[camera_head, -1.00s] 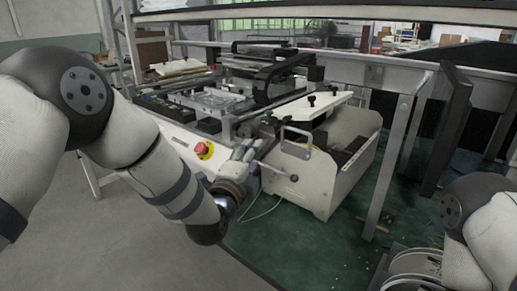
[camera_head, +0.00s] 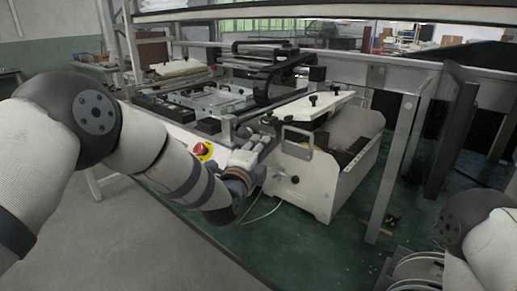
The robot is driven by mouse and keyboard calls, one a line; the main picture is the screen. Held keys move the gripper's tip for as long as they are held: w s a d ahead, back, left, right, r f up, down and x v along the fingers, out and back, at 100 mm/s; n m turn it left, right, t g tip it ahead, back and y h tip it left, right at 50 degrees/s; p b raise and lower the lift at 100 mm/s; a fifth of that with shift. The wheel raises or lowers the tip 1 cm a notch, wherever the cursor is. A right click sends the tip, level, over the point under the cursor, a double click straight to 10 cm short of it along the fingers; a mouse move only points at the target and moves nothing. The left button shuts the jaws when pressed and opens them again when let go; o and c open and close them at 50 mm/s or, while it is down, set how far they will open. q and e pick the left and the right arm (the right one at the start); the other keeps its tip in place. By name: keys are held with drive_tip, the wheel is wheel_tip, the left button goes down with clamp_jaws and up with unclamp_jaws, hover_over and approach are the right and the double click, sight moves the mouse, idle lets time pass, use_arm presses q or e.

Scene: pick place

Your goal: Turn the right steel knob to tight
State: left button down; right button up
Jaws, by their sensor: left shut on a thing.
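My left gripper (camera_head: 259,145) is at the near right corner of the white machine (camera_head: 180,143), beside the red emergency button. It is shut on a small steel part there, which I take to be the right steel knob. The knob is mostly hidden by my fingers and wrist, so its turn angle cannot be told. My right gripper is outside the picture; only part of my right arm shows at the lower right.
A red emergency button (camera_head: 202,150) on a yellow base is just left of my left gripper. A white unit with a metal handle (camera_head: 297,146) stands close on the right. A grey post (camera_head: 392,165) stands farther right. Green floor lies below.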

use_arm(q)
drive_tip(key=m, duration=0.2)
drive_tip(key=m+t+h, duration=0.1)
drive_tip(key=m, duration=0.2)
drive_tip(key=shift+f+m+t+h, duration=0.15)
drive_tip(key=shift+m+t+h, duration=0.15)
drive_tip(key=c, duration=1.4)
unclamp_jaws()
drive_tip(key=v, duration=1.2)
drive_tip(key=shift+c, duration=0.2)
